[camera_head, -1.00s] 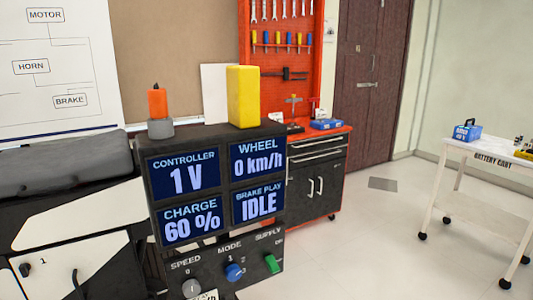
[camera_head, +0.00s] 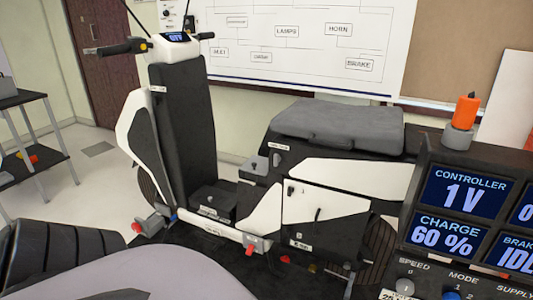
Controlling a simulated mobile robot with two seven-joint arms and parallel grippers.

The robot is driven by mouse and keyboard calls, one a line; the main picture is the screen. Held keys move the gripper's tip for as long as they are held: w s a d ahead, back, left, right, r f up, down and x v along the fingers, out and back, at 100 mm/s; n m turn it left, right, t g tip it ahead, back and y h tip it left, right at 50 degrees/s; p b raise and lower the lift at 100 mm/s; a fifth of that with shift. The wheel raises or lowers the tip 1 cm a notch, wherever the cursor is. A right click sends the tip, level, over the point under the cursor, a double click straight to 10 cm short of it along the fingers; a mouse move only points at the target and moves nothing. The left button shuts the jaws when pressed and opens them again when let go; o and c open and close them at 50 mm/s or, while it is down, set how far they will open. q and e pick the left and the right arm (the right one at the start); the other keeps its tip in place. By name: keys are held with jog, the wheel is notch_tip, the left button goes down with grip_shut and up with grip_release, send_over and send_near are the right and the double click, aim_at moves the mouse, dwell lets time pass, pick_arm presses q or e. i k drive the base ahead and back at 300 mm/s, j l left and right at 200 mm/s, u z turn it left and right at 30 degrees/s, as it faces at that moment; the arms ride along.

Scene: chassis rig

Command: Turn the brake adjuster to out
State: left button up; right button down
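The chassis rig (camera_head: 345,208) fills the middle of the view, with black and white panels and a grey pad on top. I cannot tell which part is the brake adjuster. Small red parts show low on the rig, one at the front middle (camera_head: 250,247) and one at the left (camera_head: 137,227). A dark knob (camera_head: 277,160) sits on the rig's side below the grey pad. The display box (camera_head: 418,170) at the right reads controller 1 V and charge 60 %; its brake readout is cut off by the frame edge. Neither gripper is in view.
An orange and grey object (camera_head: 463,115) stands on the display box. A dark shelf table (camera_head: 35,150) is at the far left, with open floor (camera_head: 95,185) beside it.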

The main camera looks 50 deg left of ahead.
aim_at(312, 268)
jog(key=u, duration=1.75)
jog(key=i+j, duration=0.2)
jog(key=i, duration=0.25)
jog(key=i+z, duration=0.1)
jog(key=z, duration=1.75)
